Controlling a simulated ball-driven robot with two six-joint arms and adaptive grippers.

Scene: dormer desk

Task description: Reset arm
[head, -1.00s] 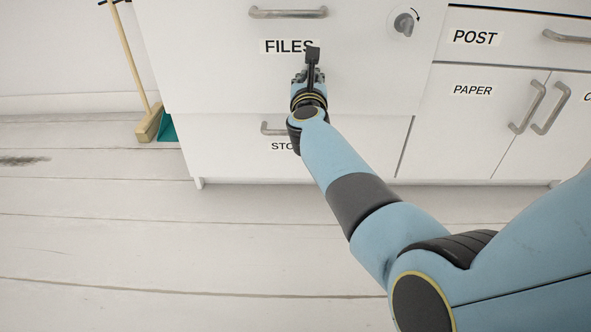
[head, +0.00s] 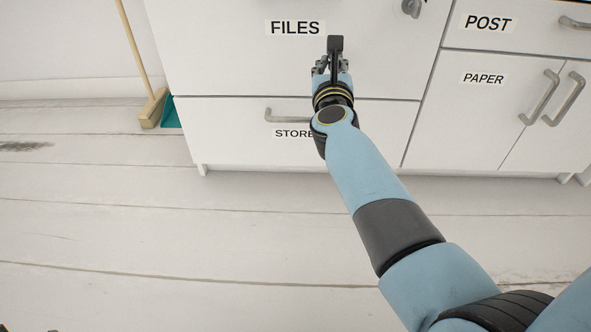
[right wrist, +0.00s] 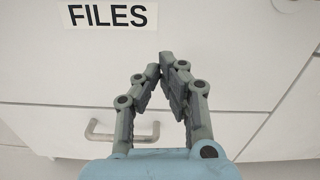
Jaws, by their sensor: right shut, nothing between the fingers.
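My right gripper (head: 333,62) is in front of the white FILES drawer (head: 230,60), below and to the right of its label. In the right wrist view its fingertips (right wrist: 163,66) meet at a point, with nothing between them. The FILES drawer (right wrist: 215,50) fills the upper part of that view and looks closed. The gap between gripper and drawer front is hard to judge. My left gripper is not in view.
The STORE drawer (head: 235,135) with its handle (head: 288,116) is below, partly hidden by my right arm. POST drawer (head: 540,38) and PAPER door (head: 470,120) are at the right. A broom (head: 153,106) and teal dustpan (head: 172,113) stand left.

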